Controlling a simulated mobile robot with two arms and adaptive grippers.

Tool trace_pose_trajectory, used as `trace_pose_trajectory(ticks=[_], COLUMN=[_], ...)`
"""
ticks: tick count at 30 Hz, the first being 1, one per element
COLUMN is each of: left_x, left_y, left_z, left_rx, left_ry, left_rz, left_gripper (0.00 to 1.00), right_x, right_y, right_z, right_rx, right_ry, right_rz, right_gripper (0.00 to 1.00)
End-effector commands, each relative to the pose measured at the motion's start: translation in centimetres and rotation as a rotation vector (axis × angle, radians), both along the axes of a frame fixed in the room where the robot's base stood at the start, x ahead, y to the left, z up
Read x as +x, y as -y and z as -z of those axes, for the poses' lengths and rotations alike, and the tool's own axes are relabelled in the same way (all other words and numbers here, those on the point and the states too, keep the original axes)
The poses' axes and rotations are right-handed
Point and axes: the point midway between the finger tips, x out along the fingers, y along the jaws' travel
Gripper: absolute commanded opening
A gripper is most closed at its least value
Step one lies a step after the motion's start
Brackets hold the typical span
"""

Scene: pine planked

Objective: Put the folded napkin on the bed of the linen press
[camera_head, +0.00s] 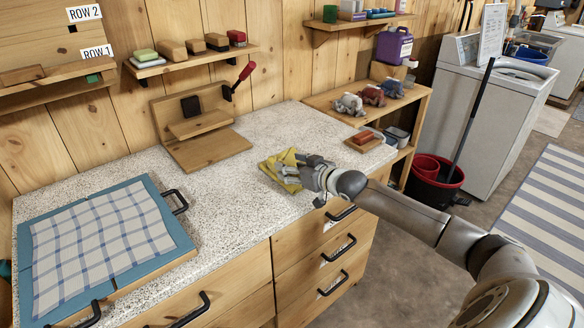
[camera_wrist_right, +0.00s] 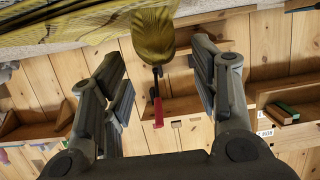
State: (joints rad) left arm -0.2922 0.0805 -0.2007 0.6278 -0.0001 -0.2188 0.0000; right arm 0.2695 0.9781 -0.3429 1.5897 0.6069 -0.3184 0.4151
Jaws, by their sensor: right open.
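The folded napkin is yellow (camera_head: 271,168) and lies rumpled on the speckled counter near its front edge. In the right wrist view the striped yellow napkin (camera_wrist_right: 80,28) fills the top, with a rounded fold standing between and beyond my fingers. My right gripper (camera_head: 300,170) is open at the napkin, its two fingers apart with a gap between them (camera_wrist_right: 155,65); contact cannot be told. The linen press (camera_head: 212,150) appears to be the wooden stand behind and left of the napkin, with a flat base, a dark block and a red-handled lever. My left gripper is out of view.
A blue frame with a checked cloth (camera_head: 180,230) lies at the counter's left. A brick-coloured block on a small tray (camera_head: 363,140) lies right of the napkin. Wall shelves (camera_head: 190,60) hang behind the press. Bare counter (camera_head: 235,190) lies between frame and napkin.

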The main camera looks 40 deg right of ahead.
Motion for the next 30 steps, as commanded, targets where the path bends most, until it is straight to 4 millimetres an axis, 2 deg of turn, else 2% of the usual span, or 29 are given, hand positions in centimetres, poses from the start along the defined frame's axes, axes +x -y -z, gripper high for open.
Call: trace_pose_trajectory(ticks=[3,7,18,30], left_x=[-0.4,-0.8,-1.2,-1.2], left_y=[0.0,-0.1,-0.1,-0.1], left_z=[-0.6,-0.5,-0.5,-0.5], left_rx=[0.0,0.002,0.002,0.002], left_ry=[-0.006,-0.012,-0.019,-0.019], left_rz=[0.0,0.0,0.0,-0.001], left_gripper=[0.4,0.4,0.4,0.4], right_x=[1.6,2.7,3.3,3.3], right_y=[-0.3,-0.3,-0.4,-0.4], right_z=[0.3,0.8,1.2,1.2], right_rx=[0.002,0.001,0.0,0.0], right_ry=[0.003,0.003,0.001,0.001], right_rz=[0.001,0.0,0.0,0.0], right_gripper=[0.55,0.55,0.55,0.05])
